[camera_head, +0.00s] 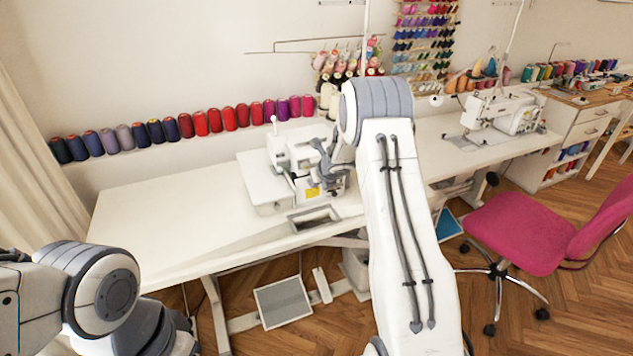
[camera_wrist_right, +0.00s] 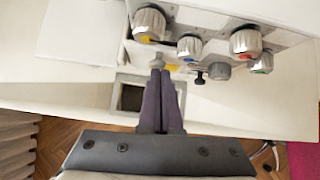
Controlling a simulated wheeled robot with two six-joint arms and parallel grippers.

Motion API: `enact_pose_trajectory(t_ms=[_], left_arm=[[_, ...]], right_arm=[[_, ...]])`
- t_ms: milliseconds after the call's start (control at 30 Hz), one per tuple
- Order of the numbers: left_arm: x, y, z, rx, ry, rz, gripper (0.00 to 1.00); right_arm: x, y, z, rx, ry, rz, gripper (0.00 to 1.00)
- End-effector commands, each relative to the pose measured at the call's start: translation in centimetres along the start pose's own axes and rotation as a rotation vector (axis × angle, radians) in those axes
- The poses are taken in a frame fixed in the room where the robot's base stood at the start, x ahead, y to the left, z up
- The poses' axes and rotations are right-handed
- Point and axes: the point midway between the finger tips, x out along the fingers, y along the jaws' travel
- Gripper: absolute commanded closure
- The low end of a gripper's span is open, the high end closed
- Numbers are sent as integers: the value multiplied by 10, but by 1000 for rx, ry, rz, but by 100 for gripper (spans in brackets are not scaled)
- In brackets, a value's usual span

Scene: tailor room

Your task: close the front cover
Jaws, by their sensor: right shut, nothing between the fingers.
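The white sewing machine (camera_head: 283,152) stands on the white table, left of my right arm. A yellow label (camera_head: 312,192) shows low on its front. The wrist view shows its coloured dials (camera_wrist_right: 245,42) from above. The front cover is partly hidden by my gripper and cannot be made out clearly, nor how far open it is. Contact cannot be told. My left gripper is out of view; only that arm shows, lower left.
The white table (camera_head: 150,210) is clear left of the machine. A rectangular cutout (camera_head: 314,218) lies in the tabletop before the machine. Thread spools (camera_head: 200,122) line the wall behind. A second machine (camera_head: 505,110) stands right, and a pink chair (camera_head: 515,230) is on the floor.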

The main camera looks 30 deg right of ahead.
Motion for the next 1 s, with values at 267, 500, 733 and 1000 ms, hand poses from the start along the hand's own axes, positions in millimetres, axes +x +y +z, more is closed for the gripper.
enact_pose_trajectory(t_ms=[267, 500, 733, 1000], left_arm=[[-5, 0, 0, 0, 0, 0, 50], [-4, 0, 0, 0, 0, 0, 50], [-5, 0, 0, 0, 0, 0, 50], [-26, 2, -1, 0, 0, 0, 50]], right_arm=[[1, 2, 6, -2, -5, 0, 100], [1, 3, 8, -4, -8, 2, 100], [-1, 4, 10, -6, -10, 5, 100], [-24, 8, 25, -9, -11, 8, 100]])
